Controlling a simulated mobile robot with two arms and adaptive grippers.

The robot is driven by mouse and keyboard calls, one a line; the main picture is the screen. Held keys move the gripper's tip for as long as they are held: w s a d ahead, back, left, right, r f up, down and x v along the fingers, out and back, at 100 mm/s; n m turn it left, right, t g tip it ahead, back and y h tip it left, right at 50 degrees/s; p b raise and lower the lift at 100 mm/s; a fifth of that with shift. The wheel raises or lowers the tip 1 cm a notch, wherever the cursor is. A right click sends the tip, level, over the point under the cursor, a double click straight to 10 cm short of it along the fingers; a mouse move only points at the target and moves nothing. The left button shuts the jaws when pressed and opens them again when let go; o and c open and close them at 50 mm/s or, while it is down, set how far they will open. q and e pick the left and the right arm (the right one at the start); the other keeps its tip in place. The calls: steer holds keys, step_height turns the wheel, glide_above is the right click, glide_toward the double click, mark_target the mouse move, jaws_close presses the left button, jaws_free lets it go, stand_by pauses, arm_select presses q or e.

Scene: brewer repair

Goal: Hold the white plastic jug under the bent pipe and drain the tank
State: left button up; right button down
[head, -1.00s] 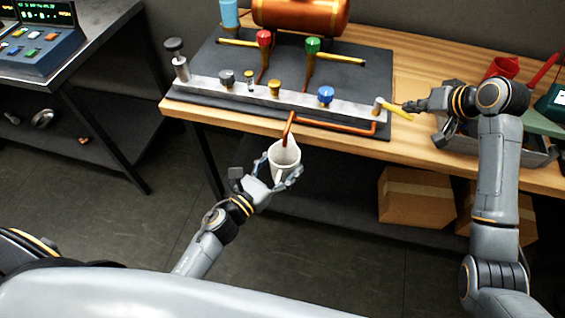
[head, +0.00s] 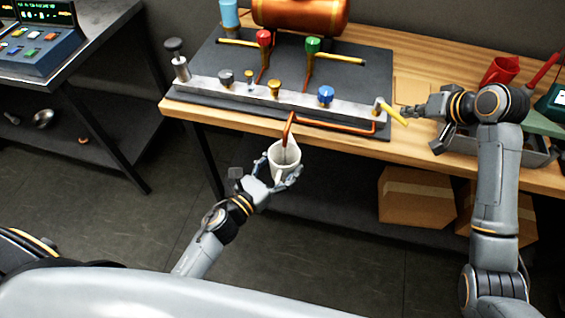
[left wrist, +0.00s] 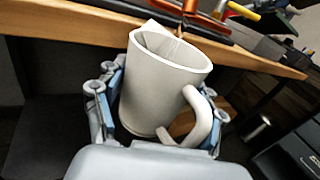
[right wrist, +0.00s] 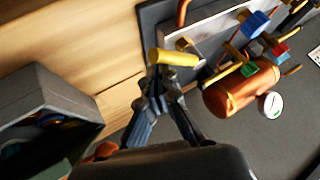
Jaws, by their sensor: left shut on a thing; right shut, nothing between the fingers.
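The white plastic jug (head: 282,172) is held upright in front of the bench, its open mouth under the end of the bent copper pipe (head: 289,128). My left gripper (left wrist: 160,115) is shut around its body, with the handle to the right in the left wrist view. A thin brownish streak shows between pipe and jug; I cannot tell if it is liquid. The copper tank (head: 300,14) lies at the back. A yellow lever (head: 392,112) sits at the metal bar's right end. My right gripper (head: 406,111) is shut and empty beside the lever (right wrist: 175,58).
The metal bar (head: 240,90) carries several knobs, with red and green valves (head: 313,45) behind it. A grey bin (right wrist: 45,105) and red jug (head: 501,70) are at the right. Cardboard boxes (head: 415,197) sit on the lower shelf. Floor before the bench is clear.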

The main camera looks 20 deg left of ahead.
steer(key=shift+s+a, duration=0.1)
steer(key=shift+s, duration=0.15)
steer(key=shift+s+a, duration=0.25)
steer(key=shift+s, duration=0.1)
steer(key=shift+w+d+r, duration=0.1)
steer(key=shift+w+d, duration=0.3)
steer(key=shift+w, duration=0.1)
step_height(320, 180, up, 7)
stand_by(0.7)
steer(key=shift+a, duration=0.1)
stand_by(4.4)
